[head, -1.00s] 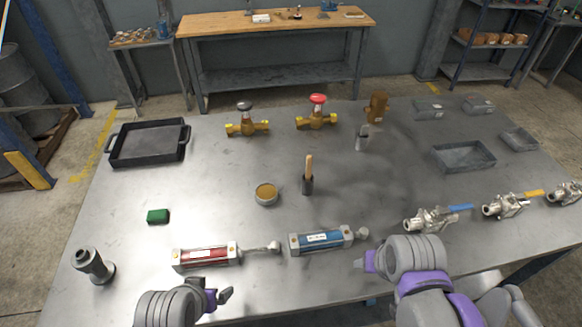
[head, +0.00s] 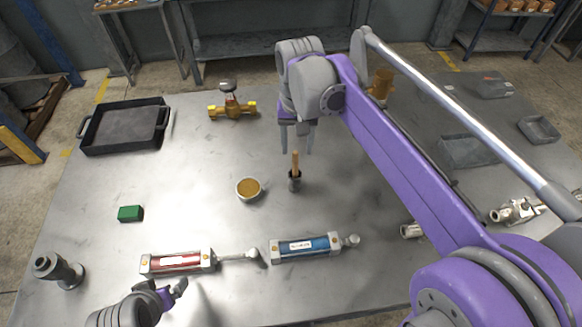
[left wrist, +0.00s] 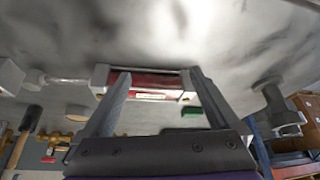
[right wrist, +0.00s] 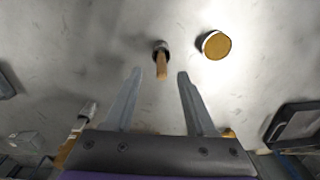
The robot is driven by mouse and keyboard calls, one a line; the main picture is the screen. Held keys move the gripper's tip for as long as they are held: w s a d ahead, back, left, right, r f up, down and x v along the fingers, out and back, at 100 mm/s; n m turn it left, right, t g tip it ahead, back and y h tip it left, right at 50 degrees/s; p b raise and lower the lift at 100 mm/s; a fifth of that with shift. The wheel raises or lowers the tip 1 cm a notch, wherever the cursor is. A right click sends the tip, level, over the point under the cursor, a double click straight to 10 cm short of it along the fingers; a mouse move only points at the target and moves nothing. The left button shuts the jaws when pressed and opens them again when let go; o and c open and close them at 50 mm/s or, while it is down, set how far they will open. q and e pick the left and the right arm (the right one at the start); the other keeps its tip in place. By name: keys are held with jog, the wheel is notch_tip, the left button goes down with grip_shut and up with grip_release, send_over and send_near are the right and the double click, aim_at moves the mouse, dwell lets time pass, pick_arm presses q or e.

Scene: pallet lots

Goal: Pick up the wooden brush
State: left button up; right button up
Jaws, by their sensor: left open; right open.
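The wooden brush (head: 295,170) stands upright on the metal table, its wooden handle up and its lower end dark. In the right wrist view the brush (right wrist: 162,64) lies ahead of the fingertips, between their lines. My right gripper (head: 297,152) is open and empty, pointing down just above and behind the brush; its fingers also show in the right wrist view (right wrist: 158,74). It does not visibly grip the brush. My left gripper (head: 172,292) is at the front left, near the red cylinder (head: 178,262). In the left wrist view its fingers (left wrist: 158,76) are open and empty.
A round tin (head: 249,189) with a tan top stands left of the brush. A blue cylinder (head: 306,247) lies in front. A brass valve (head: 232,109) and a black tray (head: 124,128) are behind. A green block (head: 130,213) lies left. My right arm covers much of the right side.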

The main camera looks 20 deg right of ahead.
notch_tip(320, 180, down, 2)
send_over(295, 178)
jog(key=f, duration=0.6)
jog(key=shift+w+d, duration=0.1)
jog(key=shift+w, duration=0.2)
jog(key=shift+r, duration=0.1)
jog(key=shift+c, duration=0.2)
grip_shut()
